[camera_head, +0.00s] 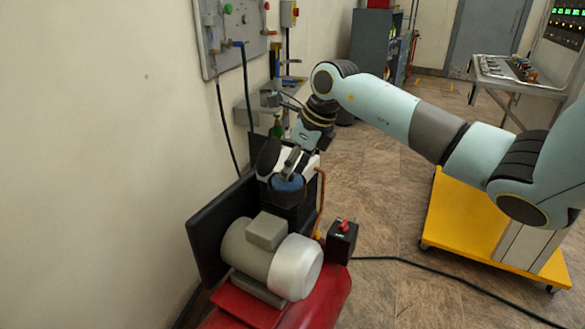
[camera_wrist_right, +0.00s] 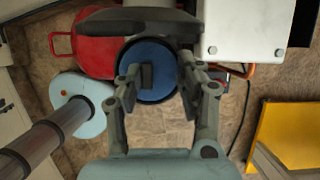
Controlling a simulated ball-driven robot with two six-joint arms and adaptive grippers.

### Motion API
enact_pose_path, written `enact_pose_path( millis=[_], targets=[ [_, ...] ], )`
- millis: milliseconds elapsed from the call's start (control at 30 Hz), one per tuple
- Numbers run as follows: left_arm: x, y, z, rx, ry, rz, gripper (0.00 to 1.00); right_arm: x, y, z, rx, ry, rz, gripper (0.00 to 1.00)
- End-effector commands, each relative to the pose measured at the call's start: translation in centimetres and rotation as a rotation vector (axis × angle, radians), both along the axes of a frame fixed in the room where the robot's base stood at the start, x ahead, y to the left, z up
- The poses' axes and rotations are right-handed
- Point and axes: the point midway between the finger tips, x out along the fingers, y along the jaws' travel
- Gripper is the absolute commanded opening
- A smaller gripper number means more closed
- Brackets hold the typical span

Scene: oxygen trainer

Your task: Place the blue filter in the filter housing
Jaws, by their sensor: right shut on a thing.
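The blue filter (camera_head: 288,185) is a round disc at the top of the dark compressor part, behind the grey motor. My right gripper (camera_head: 291,163) reaches down from above and is shut on the filter. In the right wrist view, the filter (camera_wrist_right: 148,54) is a blue disc between the fingers of my right gripper (camera_wrist_right: 160,80). A dark rim shows around part of the disc. The filter housing is not clearly separable from the dark parts beneath, and I cannot tell whether the filter is seated or just above it. My left gripper is not in view.
The grey motor (camera_head: 262,250) sits on a red tank (camera_head: 325,305), with a black switch box (camera_head: 341,243) at its right. A copper pipe (camera_head: 320,200) rises close to the gripper. The wall is at left, a yellow cart (camera_head: 450,225) at right. Floor between is clear except for a cable.

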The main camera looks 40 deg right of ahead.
Motion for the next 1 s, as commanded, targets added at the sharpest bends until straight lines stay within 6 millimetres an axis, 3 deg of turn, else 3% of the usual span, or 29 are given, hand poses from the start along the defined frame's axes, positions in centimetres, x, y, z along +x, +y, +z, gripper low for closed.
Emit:
enact_pose_path(
  millis=[33, 133, 167, 333, 833, 1000],
  targets=[
    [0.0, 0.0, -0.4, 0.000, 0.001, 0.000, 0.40, -0.4, 0.1, -1.0, 0.007, 0.015, -0.003, 0.06],
    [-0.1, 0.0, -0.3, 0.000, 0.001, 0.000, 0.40, -0.5, 0.1, -1.1, 0.008, 0.019, -0.004, 0.07],
    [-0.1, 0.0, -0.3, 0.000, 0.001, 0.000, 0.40, -0.5, 0.2, -1.1, 0.009, 0.020, -0.004, 0.38],
    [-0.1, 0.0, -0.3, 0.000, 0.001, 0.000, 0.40, -0.6, 0.2, -1.3, 0.010, 0.024, -0.005, 0.60],
    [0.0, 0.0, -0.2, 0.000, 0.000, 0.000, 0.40, -0.4, 0.1, -0.8, 0.007, 0.016, -0.004, 0.60],
    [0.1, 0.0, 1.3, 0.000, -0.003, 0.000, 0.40, -0.3, 0.1, 0.8, 0.006, 0.013, -0.002, 0.60]
  ],
)
